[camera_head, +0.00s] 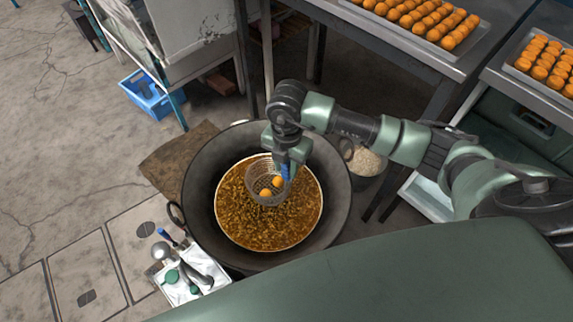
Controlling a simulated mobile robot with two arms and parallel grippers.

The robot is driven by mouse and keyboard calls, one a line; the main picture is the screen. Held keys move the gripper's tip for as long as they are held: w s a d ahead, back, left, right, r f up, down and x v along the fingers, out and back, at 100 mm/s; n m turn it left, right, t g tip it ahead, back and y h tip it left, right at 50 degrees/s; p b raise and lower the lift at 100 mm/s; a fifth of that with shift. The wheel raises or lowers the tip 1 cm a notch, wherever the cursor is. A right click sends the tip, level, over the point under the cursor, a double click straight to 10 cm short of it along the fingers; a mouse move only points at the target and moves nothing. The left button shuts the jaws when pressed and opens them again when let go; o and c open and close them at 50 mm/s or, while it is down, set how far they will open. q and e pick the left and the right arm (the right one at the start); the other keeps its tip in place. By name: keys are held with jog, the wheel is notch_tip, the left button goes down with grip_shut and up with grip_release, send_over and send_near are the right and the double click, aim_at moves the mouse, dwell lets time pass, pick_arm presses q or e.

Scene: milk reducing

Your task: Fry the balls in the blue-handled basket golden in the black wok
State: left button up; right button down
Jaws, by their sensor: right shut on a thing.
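The black wok (332,215) stands in the middle of the view, with brown bubbling oil (272,226) in it. The wire basket (256,187) is in the wok's upper middle, over or in the oil; how deep it sits I cannot tell. Orange-golden balls (266,192) lie in the basket. My right gripper (286,166) reaches in from the right above the wok and is shut on the blue handle (286,173) of the basket. The gripper hides part of the handle and the basket's right rim. My left gripper is not in view.
Trays of orange balls (430,22) stand on metal tables at the upper right. A white tray with ladles (190,275) lies at the wok's lower left. A blue crate (150,95) is on the floor at the upper left. A pot of pale contents (367,162) stands right of the wok.

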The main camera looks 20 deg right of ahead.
notch_tip(320, 180, up, 4)
jog(key=p, duration=0.3)
jog(key=shift+r, duration=0.1)
dwell(0.3)
